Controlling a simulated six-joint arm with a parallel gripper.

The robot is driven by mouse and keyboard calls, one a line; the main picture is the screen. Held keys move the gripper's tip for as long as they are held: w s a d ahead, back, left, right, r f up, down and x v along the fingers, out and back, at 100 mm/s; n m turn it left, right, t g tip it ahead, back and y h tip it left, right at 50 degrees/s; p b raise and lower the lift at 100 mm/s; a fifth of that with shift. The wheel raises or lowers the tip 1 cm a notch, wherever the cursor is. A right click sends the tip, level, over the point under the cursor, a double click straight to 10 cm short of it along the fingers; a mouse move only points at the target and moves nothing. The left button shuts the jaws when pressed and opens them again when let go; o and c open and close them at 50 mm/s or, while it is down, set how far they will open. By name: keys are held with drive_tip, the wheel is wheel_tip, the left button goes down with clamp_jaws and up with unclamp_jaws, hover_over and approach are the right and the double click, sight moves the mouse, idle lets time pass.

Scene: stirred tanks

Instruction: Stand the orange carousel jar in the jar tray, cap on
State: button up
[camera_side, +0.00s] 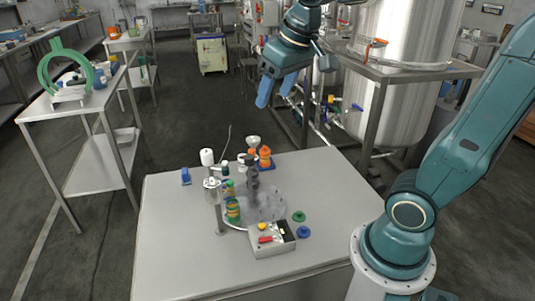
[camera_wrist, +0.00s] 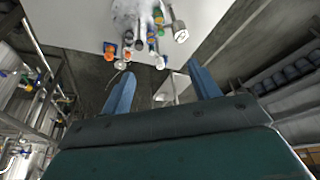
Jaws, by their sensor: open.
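My gripper (camera_side: 275,96) is open and empty, high above and behind the table's back edge. Its two blue fingers stand wide apart in the wrist view (camera_wrist: 161,70). Orange jars (camera_side: 265,157) stand close together at the back of the table, on or beside a small blue tray (camera_side: 268,167); whether this is the jar tray is unclear. A round carousel (camera_side: 262,206) stands mid-table with dark parts above it. A green-and-orange banded jar (camera_side: 232,212) stands at its left side. The orange things also show small in the wrist view (camera_wrist: 110,48). Which one is the carousel jar, I cannot tell.
A grey box (camera_side: 272,248) with red and yellow items is at the table's front. Green (camera_side: 299,216) and blue (camera_side: 304,232) discs lie to its right. A white-topped post (camera_side: 207,158) stands left. A steel tank (camera_side: 400,60) rises behind.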

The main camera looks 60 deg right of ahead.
drive_tip(key=s+a+f+n, duration=0.1)
drive_tip(key=s+a+f, duration=0.1)
drive_tip(key=s, duration=0.4)
drive_tip(key=s+a+f+n+t, duration=0.1)
drive_tip(key=s+a+f, duration=0.1)
drive_tip(key=s, duration=0.4)
drive_tip(key=shift+a+f+y, duration=0.25)
drive_tip(key=shift+f+y, duration=0.05)
